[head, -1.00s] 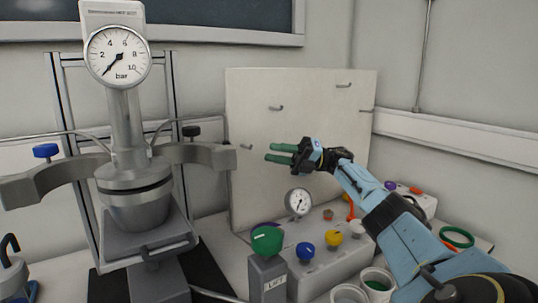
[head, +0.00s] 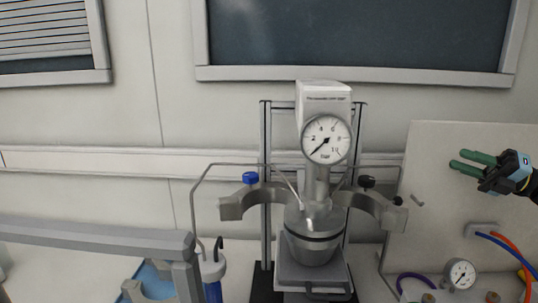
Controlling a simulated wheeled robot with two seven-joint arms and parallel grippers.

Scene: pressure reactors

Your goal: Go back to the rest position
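My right gripper (head: 465,160) is at the right edge, in front of a pale upright panel (head: 425,165). Its two green fingers are apart with nothing visible between them. Most of its arm is outside the picture. My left gripper is not in view. The steel pressure reactor (head: 313,245) stands right of the middle, apart from the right gripper. Its round gauge (head: 326,139) is on top.
Curved grey clamp halves (head: 240,203) spread to both sides of the reactor. A grey beam (head: 90,238) crosses the lower left near a blue-and-white cylinder (head: 213,268). A small gauge (head: 460,274), a blue hose and a red hose are at lower right.

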